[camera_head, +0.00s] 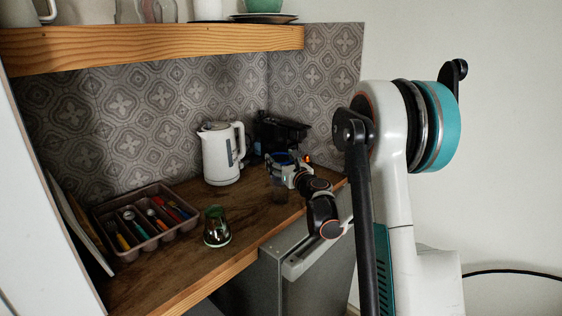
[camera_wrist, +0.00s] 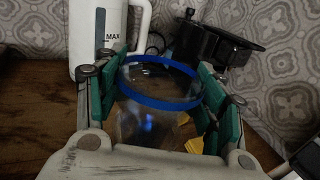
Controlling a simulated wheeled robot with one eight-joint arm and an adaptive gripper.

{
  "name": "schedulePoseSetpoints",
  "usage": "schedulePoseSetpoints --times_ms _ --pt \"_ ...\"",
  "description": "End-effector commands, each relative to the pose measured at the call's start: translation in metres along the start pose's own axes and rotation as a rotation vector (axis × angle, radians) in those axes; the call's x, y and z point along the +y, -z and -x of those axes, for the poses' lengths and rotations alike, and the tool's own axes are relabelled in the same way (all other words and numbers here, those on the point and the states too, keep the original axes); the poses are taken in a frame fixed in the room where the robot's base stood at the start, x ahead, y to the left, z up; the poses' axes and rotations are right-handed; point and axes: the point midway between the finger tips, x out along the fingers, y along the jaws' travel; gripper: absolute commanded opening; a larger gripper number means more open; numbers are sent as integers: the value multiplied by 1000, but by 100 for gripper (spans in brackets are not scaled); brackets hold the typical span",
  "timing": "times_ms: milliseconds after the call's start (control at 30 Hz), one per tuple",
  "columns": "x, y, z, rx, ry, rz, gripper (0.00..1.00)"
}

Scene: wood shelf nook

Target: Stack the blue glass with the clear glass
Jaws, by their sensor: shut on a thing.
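The blue glass (camera_wrist: 160,112), see-through with a blue rim, is between the green-padded fingers of my gripper (camera_wrist: 160,95) in the wrist view. The gripper is shut on it. In the head view my gripper (camera_head: 282,167) is at the right end of the counter, and the lower part of the blue glass (camera_head: 279,190) shows below it. I cannot tell if its base touches the counter. A second glass (camera_head: 217,230), see-through with a greenish rim and dark green tint, stands upright near the counter's front edge, left of my gripper.
A white kettle (camera_head: 220,155) stands behind the glasses, with a black appliance (camera_head: 280,130) to its right. A cutlery tray (camera_head: 125,245) with several utensils lies on the left. The wooden shelf (camera_head: 150,45) overhangs. The wood counter (camera_head: 250,215) is clear between the two glasses.

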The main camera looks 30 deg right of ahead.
Motion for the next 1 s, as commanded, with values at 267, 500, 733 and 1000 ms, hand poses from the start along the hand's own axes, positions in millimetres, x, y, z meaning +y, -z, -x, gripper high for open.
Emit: schedulePoseSetpoints --times_ms 267,500,733,1000 --pt "0 3 0 0 0 0 28" --pt "0 3 0 0 0 0 87" --pt "0 3 0 0 0 0 87" --pt "0 3 12 0 1 0 87"
